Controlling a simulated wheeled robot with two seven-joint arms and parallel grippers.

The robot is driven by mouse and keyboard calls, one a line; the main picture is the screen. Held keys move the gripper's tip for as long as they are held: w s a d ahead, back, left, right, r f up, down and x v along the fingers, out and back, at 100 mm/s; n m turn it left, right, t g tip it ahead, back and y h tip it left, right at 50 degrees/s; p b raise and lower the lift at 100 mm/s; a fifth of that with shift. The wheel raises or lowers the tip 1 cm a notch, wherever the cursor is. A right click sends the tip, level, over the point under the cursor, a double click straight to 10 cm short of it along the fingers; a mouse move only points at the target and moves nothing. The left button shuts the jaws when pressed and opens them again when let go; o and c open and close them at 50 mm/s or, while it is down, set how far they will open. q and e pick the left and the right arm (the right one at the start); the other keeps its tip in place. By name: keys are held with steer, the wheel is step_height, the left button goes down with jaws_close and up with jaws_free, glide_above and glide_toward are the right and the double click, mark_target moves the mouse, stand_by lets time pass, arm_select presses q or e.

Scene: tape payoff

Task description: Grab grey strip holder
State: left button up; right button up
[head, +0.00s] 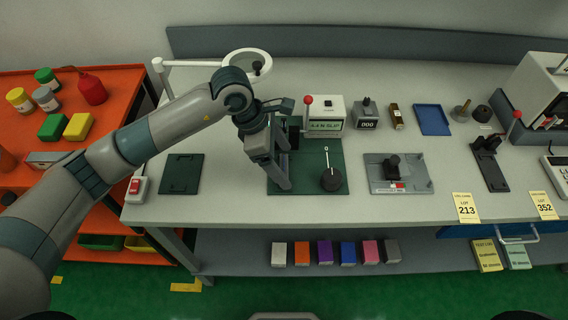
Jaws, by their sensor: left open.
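My left gripper (281,168) reaches in from the left and points down over the dark green mat (310,185) on the bench. Its fingers are apart and I see nothing held between them. A dark block (294,128) stands just behind the gripper, partly hidden by it. I cannot tell for sure which thing is the grey strip holder. A grey plate with a black fixture (415,183) lies right of the mat, apart from the gripper. My right gripper is not in view.
A red-knobbed lever unit with a display (325,127) and a round black knob base (331,180) stand close to the gripper. A ring magnifier (247,62) is behind my arm. An orange shelf (115,85) with jars stands left. Bare bench (235,185) lies left of the mat.

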arm_select(q)
steer(key=shift+d+f, duration=0.2)
steer(key=shift+f, duration=0.35)
steer(key=c, duration=1)
steer(key=shift+o, duration=0.2)
steer(key=shift+r, duration=0.1)
